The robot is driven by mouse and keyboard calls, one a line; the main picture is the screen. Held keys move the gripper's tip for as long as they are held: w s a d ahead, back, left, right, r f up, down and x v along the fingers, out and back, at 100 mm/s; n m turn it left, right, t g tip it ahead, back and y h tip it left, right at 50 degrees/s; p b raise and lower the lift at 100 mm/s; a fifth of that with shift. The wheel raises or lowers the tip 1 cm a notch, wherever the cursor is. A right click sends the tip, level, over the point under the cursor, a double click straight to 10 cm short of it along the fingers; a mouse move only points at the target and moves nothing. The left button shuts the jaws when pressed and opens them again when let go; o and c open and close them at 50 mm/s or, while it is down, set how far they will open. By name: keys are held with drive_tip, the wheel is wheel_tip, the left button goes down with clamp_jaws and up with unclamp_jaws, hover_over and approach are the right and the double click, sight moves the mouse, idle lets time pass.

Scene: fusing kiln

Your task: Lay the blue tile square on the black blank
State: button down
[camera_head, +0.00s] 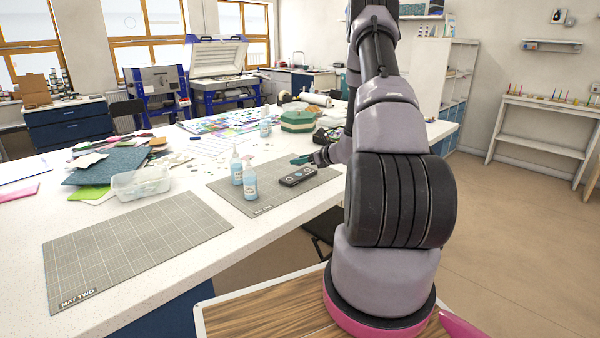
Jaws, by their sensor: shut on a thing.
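My gripper (312,158) is at the end of my arm, low over the right-hand grey mat (222,184). It is shut on a small flat blue-green piece, which I take as the blue tile (300,160). A dark oblong piece (286,183) with pale round marks lies on that mat, just below the tile in the picture. It may be the black blank, but it is too small to be sure. The tile looks apart from it. My own arm hides part of the gripper and the mat's right side.
A clear plastic tub (141,184) stands farther left. A bare mat marked MAT TWO (130,245) lies in front. A green box (298,122) stands behind my gripper.

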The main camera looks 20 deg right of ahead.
sight(301, 175)
drive_tip(key=shift+f, duration=2.15)
drive_tip(key=shift+f, duration=0.1)
drive_tip(key=shift+c, duration=1.3)
unclamp_jaws()
